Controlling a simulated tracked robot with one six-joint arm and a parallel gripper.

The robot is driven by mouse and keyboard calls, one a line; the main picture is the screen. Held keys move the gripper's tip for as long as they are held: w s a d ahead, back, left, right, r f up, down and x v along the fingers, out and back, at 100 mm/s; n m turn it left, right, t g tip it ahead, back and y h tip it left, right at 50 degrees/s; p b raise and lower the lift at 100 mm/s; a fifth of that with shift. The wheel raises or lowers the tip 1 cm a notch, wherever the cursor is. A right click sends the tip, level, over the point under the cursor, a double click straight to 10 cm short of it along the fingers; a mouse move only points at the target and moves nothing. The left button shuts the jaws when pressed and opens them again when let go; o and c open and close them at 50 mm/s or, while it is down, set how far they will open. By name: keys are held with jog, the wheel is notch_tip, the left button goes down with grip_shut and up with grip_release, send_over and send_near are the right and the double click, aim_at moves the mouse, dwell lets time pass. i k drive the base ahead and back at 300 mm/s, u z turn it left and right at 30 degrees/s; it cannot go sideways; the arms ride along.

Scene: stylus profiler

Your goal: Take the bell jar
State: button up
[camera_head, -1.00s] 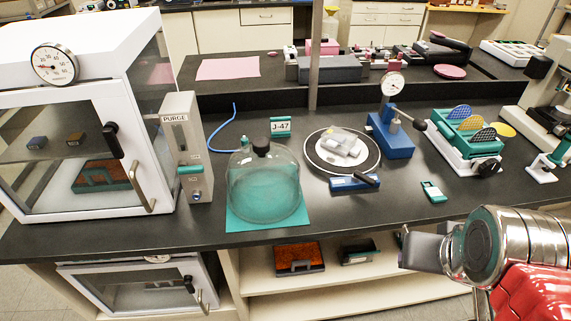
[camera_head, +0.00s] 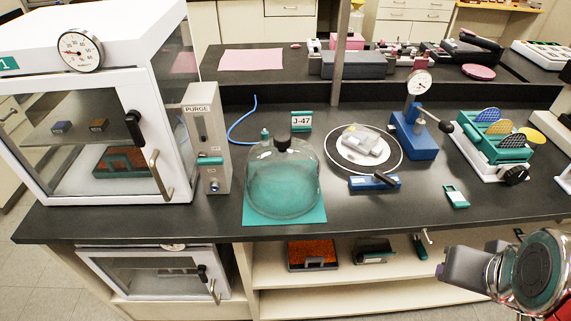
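The bell jar (camera_head: 283,180) is a clear glass dome with a black knob (camera_head: 282,141) on top. It stands upright on a teal mat (camera_head: 254,219) near the front edge of the bench, and the mat's colour shows through the glass. My gripper (camera_head: 452,268) is at the lower right, in front of the bench edge and well to the right of the jar, not touching it. Its grey fingers point left and are seen from the side, so whether they are apart is unclear. No object shows in them.
A purge box (camera_head: 207,135) and a white cabinet (camera_head: 95,190) stand left of the jar. A round plate (camera_head: 391,166), a blue gauge stand (camera_head: 415,142) and a wafer rack (camera_head: 490,165) stand to the right. A J-47 tag (camera_head: 301,121) is behind. The bench front (camera_head: 390,222) is fairly clear.

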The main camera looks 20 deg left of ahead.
aim_at(282, 170)
jog(key=k, duration=1.35)
jog(key=u, duration=1.4)
jog(key=i, duration=1.65)
